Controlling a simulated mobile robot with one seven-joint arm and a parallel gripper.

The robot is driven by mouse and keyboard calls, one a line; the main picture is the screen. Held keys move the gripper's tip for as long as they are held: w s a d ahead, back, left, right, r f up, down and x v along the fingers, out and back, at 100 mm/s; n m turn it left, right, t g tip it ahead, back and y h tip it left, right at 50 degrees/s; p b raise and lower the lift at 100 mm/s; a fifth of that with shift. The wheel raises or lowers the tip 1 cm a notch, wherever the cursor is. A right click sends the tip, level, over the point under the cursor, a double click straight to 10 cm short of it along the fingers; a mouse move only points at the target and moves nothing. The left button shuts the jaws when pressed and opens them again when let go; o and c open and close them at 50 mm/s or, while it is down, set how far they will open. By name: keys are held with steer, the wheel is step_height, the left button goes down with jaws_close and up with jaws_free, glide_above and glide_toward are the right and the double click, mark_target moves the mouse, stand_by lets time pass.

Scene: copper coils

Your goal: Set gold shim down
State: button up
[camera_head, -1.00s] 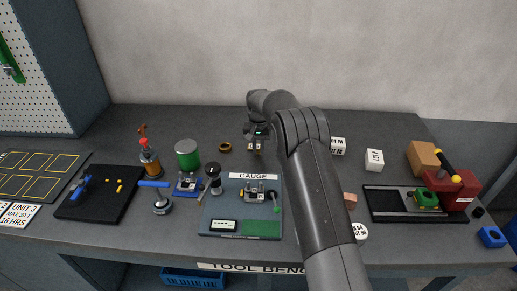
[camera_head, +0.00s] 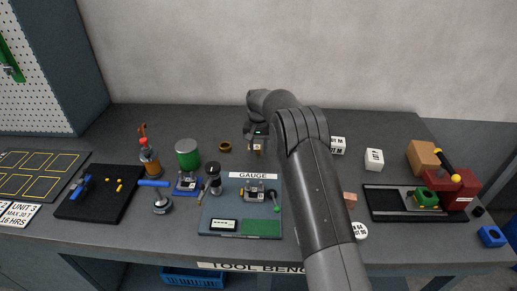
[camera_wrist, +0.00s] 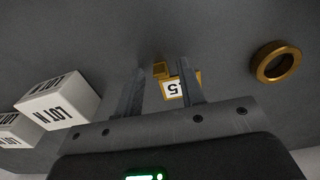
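The gold shim (camera_wrist: 173,88), a small gold piece with a white label reading 5, shows between and beyond my fingers in the wrist view. It appears to stand on the dark bench top, nearer the right finger; I cannot tell if they touch. A gap shows between it and the left finger. In the head view the gold shim (camera_head: 258,149) is a small gold spot at my gripper (camera_head: 255,143), behind the gauge board. My gripper (camera_wrist: 160,68) is open around it, low over the bench.
A gold ring (camera_wrist: 276,62) lies to the right in the wrist view; white lot blocks (camera_wrist: 58,103) stand to the left.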

step_height(320, 180, up, 12)
steer(key=s+d+r+t, duration=0.1)
steer(key=s+d+r, duration=0.6)
steer(key=s+r, duration=0.25)
steer(key=s+d+r+t, duration=0.2)
steer(key=s+d+r, duration=0.4)
steer(key=s+r, duration=0.4)
steer(key=s+d+f+t, duration=0.1)
steer(key=s+d+f, duration=0.1)
steer(key=s, duration=0.7)
steer(key=s+d+f, duration=0.2)
steer(key=s+f, duration=0.1)
steer(key=s, duration=0.6)
steer(key=s+d+f+t, duration=0.1)
steer(key=s+d+f, duration=0.1)
steer(key=s, duration=0.7)
steer(key=shift+s+d+f+t, duration=0.15)
steer(key=shift+s+d+t, duration=0.2)
steer(key=shift+d, duration=0.1)
